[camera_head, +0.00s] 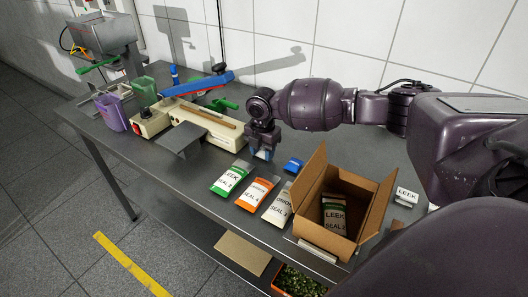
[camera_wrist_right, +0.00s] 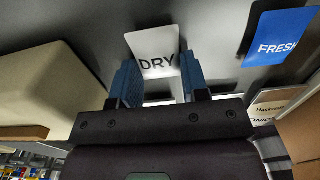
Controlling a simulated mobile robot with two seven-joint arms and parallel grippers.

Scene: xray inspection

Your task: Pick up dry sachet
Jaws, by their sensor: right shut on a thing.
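The dry sachet (camera_wrist_right: 155,42) is a small white packet marked DRY, seen in the right wrist view between and just beyond the blue fingertips. My right gripper (camera_head: 262,152) points down over the table, behind the row of seed packets. In the right wrist view my right gripper (camera_wrist_right: 157,80) is shut on the dry sachet, one finger at each side. In the head view the sachet is mostly hidden by the fingers. My left gripper is not in view.
A blue FRESH sachet (camera_head: 293,165) lies to the right of the gripper. Packets marked LEEK (camera_head: 230,178), orange (camera_head: 258,193) and ONION (camera_head: 279,206) lie in front. An open cardboard box (camera_head: 377,191) holds a LEEK packet. A sealer (camera_head: 205,127) stands left.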

